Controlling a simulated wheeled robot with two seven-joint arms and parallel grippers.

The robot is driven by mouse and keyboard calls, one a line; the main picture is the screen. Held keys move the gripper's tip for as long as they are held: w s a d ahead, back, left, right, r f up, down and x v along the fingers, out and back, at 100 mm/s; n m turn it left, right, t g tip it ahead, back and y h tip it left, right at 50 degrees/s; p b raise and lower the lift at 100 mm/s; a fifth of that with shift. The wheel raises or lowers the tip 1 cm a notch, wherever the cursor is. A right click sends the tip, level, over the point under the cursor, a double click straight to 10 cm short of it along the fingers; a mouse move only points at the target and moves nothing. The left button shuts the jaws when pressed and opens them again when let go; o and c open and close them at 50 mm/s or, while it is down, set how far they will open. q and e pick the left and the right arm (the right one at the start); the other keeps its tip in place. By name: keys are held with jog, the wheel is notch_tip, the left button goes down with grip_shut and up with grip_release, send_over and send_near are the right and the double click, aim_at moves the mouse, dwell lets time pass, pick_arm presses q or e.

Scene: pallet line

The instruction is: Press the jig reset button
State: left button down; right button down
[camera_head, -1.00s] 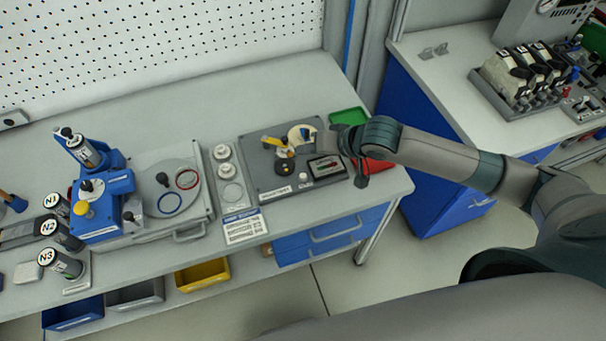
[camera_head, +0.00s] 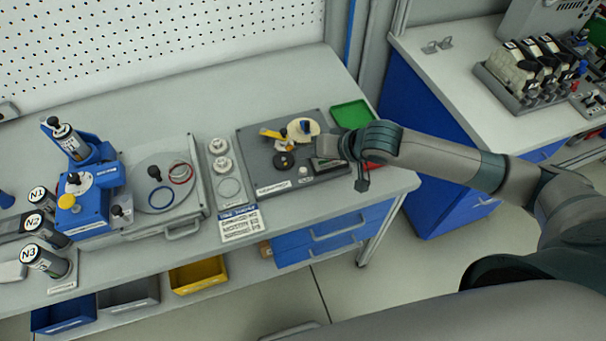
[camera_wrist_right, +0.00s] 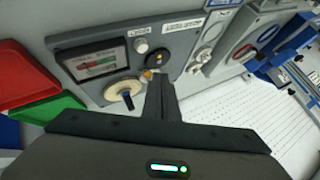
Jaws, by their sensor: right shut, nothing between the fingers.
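A dark grey jig plate (camera_head: 255,165) lies at the right end of the bench. A small white round button (camera_head: 305,172) stands on it, near a black knob (camera_head: 283,161) and a labelled display. The button also shows in the wrist view (camera_wrist_right: 141,45), beside a small label too blurred to read. My right gripper (camera_head: 327,147) is shut and empty above the plate's right side, partly hiding the display. In the wrist view its fingers (camera_wrist_right: 158,82) point toward the plate near the black knob, apart from the white button. My left gripper is out of view.
The plate also carries a yellow lever (camera_head: 270,133) and a cream disc (camera_head: 304,128). A green tray (camera_head: 350,113) and a partly hidden red tray (camera_wrist_right: 22,75) lie beside it. A blue fixture with a yellow button (camera_head: 66,201) and labelled cylinders stand left.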

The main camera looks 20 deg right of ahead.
aim_at(307, 174)
jog(key=shift+f+b, duration=0.45)
jog(key=shift+f, duration=1.4)
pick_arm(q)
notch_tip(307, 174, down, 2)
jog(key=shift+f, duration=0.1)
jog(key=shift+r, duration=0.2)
pick_arm(e)
jog(key=shift+f, duration=0.4)
